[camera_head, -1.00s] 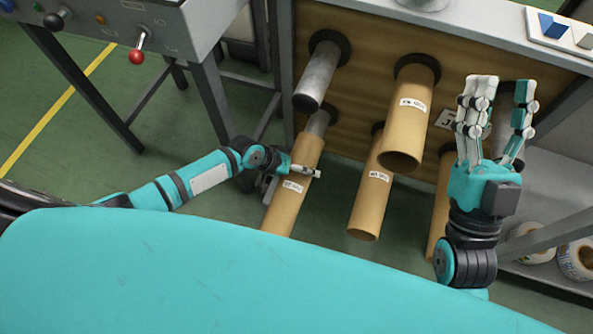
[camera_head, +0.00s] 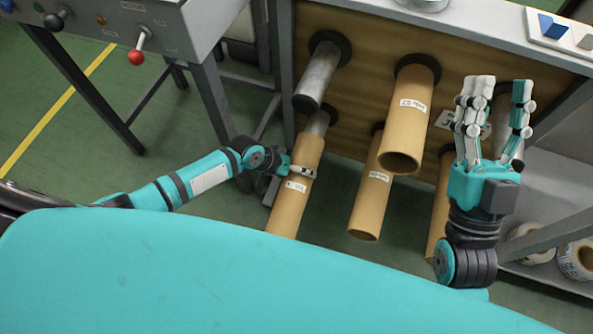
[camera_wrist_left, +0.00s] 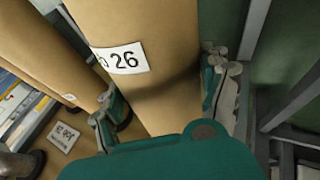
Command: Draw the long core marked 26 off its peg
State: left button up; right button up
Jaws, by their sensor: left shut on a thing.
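The long core marked 26 (camera_head: 290,207) is a brown cardboard tube on the lower left peg (camera_head: 318,123). Bare metal of that peg shows between the tube's far end and the board. The core fills the left wrist view (camera_wrist_left: 160,95), with its white "26" label facing the camera. My left gripper (camera_head: 301,171) is shut around the tube's side near its label, with fingers on both sides in the wrist view. The tube's near end is hidden behind my teal body. My right gripper (camera_head: 497,110) is raised at the right, fingers apart, empty.
Other brown cores hang close by on the right: an upper one (camera_head: 406,125), a lower middle one (camera_head: 371,195) and one partly behind my right arm (camera_head: 437,215). A bare metal peg (camera_head: 317,82) sticks out above. A control box (camera_head: 160,30) stands left.

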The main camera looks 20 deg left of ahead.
pick_arm(q)
jog(key=shift+w+r, duration=0.1)
jog(key=shift+r, duration=0.1)
pick_arm(e)
jog(key=shift+w+f+g+h, duration=0.4)
jog(key=shift+w+f+g, duration=0.25)
jog(key=shift+f, duration=0.15)
pick_arm(q)
jog(key=shift+r+p, duration=0.1)
jog(key=shift+p, duration=0.25)
pick_arm(e)
jog(key=shift+w+a+f+g, duration=0.1)
jog(key=shift+w+f+g, duration=0.15)
jog(key=shift+w+f, duration=0.1)
